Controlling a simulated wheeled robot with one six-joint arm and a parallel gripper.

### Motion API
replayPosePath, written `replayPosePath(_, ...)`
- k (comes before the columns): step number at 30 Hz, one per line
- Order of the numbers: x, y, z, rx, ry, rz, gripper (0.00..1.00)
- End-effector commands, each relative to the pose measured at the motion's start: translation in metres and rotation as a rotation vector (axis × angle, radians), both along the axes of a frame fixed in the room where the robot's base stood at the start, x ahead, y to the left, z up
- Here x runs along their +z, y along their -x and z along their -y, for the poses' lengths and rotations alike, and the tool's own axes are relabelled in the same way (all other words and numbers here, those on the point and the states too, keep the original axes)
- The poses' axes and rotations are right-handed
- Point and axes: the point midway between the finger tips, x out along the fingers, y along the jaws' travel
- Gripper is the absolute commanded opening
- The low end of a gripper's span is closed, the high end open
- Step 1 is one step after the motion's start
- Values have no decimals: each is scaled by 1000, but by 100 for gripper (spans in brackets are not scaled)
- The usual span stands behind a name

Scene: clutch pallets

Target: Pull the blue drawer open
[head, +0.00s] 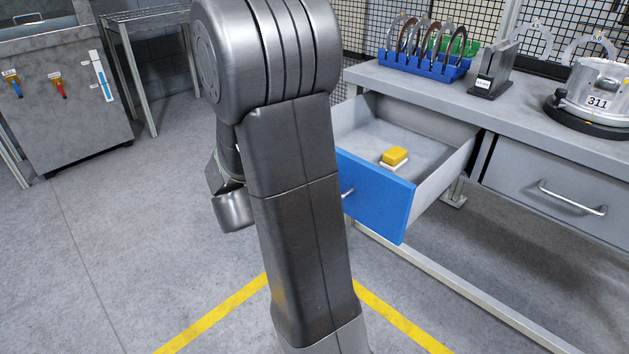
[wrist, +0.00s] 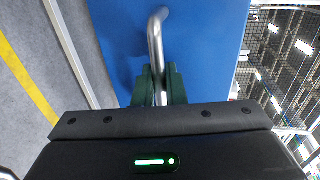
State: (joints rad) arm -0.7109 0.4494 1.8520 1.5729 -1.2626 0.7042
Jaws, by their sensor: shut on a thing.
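The blue drawer (head: 380,195) stands well out from under the grey workbench in the head view, with its inside showing. A yellow block on a white base (head: 394,157) lies in it. In the wrist view the drawer's blue front (wrist: 205,45) fills the middle, with a silver bar handle (wrist: 155,40) on it. My gripper (wrist: 160,85) has its dark green fingers shut on the handle. In the head view my arm hides my gripper and most of the handle; only a bit of the handle (head: 348,193) shows.
A grey drawer with a silver handle (head: 572,198) is shut to the right. On the workbench stand a blue rack (head: 425,65) of rings and a metal housing marked 311 (head: 600,88). Yellow lines (head: 215,315) mark the open floor. A grey cabinet (head: 60,95) stands at left.

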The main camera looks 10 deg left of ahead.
Motion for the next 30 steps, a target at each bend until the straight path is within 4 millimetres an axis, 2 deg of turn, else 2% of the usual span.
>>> replayPosePath(2, -1, 0, 1, -2, 1, -2, 0)
replayPosePath(3, -1, 0, 1, -2, 1, -2, 18)
replayPosePath(4, -1, 0, 0, -2, 1, -2, 24)
replayPosePath(17, 2, 6, -5, 2, -1, -1, 25)
replayPosePath(30, 18, 67, -49, 4, 0, -1, 25)
